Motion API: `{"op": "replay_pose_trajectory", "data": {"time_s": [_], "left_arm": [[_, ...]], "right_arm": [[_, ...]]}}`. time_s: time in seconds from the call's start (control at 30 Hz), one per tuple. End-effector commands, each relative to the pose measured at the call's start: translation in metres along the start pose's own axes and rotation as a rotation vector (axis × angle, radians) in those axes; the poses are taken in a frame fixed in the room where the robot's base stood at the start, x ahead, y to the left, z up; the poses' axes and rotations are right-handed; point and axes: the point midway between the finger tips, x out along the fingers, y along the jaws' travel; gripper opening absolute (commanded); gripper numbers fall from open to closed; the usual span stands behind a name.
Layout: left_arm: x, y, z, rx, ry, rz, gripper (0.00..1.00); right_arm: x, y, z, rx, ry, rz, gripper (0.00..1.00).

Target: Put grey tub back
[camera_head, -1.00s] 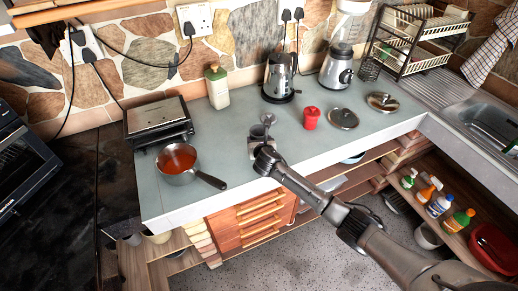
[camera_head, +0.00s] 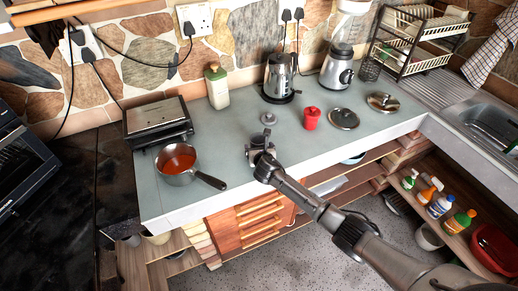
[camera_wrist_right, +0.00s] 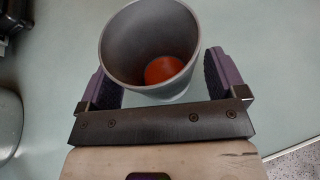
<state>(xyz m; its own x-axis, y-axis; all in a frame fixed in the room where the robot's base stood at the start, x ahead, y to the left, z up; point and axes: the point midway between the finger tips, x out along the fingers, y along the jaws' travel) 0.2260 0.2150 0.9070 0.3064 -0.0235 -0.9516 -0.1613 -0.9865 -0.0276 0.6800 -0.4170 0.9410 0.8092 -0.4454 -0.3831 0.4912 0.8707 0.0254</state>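The grey tub (camera_wrist_right: 150,45) shows in the right wrist view, open at the top, with something round and orange-red inside. My right gripper (camera_wrist_right: 158,72) has a finger on each side of it. A narrow gap shows at the right finger, so the fingers look spread around the tub rather than pressed on it. In the head view my right gripper (camera_head: 260,147) is low over the front of the counter, and the tub is mostly hidden there. A small grey lid with a knob (camera_head: 268,119) lies just behind it. My left gripper is not in view.
A red lidded tub (camera_head: 311,118) and two round lids (camera_head: 343,118) (camera_head: 382,102) stand to the right. A kettle (camera_head: 279,75) stands behind. Counter between pan and gripper is clear.

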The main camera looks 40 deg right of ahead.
Motion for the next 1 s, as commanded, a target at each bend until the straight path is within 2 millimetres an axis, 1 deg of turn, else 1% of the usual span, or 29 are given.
{"op": "replay_pose_trajectory", "data": {"time_s": [0.27, 0.37, 0.47, 0.8, 1.0], "left_arm": [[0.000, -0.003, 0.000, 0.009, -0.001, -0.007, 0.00], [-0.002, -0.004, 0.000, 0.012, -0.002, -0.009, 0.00], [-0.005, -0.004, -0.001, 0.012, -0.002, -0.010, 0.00], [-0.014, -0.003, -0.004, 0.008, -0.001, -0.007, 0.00], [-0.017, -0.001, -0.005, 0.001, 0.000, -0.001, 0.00]], "right_arm": [[-0.001, 0.000, 0.002, 0.000, 0.000, 0.000, 0.92], [-0.005, 0.000, 0.003, -0.001, 0.000, 0.001, 0.92], [-0.016, 0.000, 0.004, -0.001, -0.001, 0.001, 0.92], [-0.073, 0.000, 0.003, -0.002, -0.001, 0.002, 0.92], [-0.101, 0.000, 0.003, -0.001, 0.000, 0.001, 0.92]]}}
